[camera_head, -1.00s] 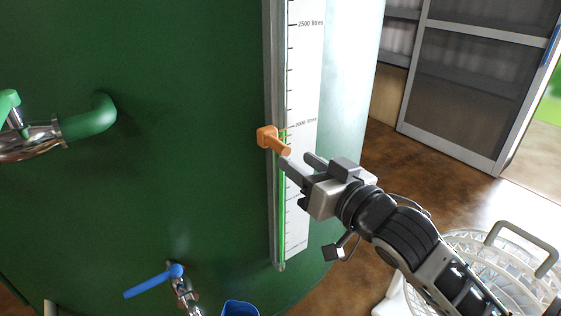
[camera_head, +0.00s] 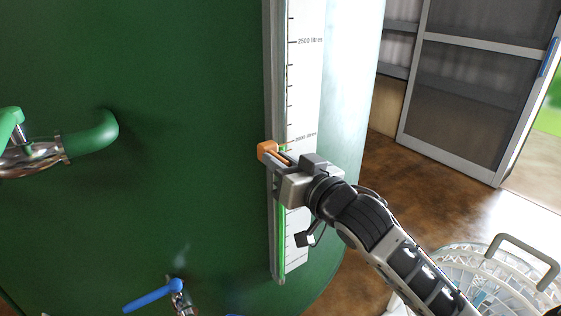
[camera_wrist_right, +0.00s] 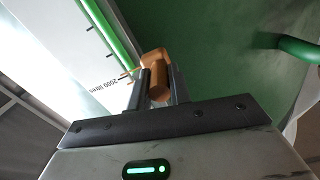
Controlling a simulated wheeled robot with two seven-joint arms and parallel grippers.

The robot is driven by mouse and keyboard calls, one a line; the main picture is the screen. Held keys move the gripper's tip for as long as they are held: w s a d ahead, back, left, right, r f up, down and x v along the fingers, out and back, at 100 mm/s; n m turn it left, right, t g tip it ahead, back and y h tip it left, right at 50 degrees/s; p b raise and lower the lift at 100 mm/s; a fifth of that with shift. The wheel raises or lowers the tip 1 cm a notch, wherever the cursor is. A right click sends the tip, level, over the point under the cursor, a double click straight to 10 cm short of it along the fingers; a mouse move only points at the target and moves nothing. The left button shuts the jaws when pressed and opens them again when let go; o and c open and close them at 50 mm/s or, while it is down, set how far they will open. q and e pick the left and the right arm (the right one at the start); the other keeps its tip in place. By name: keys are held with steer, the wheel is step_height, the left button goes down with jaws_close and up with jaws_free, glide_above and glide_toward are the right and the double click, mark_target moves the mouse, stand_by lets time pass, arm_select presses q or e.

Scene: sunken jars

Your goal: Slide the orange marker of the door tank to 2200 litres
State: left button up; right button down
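The orange marker (camera_head: 267,150) sits on the rail of the green door tank (camera_head: 190,220), just below the 2000 litres line of the white scale (camera_head: 305,90). The 2500 litres mark is higher up. In the right wrist view the marker's knob (camera_wrist_right: 160,85) stands between the two fingers of my right gripper (camera_wrist_right: 160,92). The fingers lie close along both sides of the knob with no clear gap, and look shut on it. In the head view my right gripper (camera_head: 283,163) covers part of the marker. My left gripper is not in view.
A green pipe with a metal fitting (camera_head: 35,158) sticks out at the left. A blue-handled tap (camera_head: 155,294) is low on the tank. A white rack (camera_head: 460,280) stands at the lower right, below a screen door (camera_head: 465,95). A green strip (camera_head: 282,235) runs down the scale.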

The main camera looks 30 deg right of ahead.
mark_target(281, 158)
step_height(281, 158, up, 2)
steer(key=p, duration=0.2)
steer(key=shift+r+p, duration=0.25)
steer(key=shift+p, duration=0.1)
step_height(281, 158, up, 4)
steer(key=p, duration=0.4)
steer(key=shift+r+p, duration=0.15)
steer(key=shift+p, duration=0.25)
steer(key=shift+r+p, duration=0.6)
steer(key=shift+p, duration=0.1)
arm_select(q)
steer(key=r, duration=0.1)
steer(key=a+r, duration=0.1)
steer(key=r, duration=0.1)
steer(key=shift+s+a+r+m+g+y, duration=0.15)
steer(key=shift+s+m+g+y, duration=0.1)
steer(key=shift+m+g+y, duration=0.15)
arm_select(e)
steer(key=c, duration=1.3)
jaws_free()
steer(key=shift+f, duration=0.1)
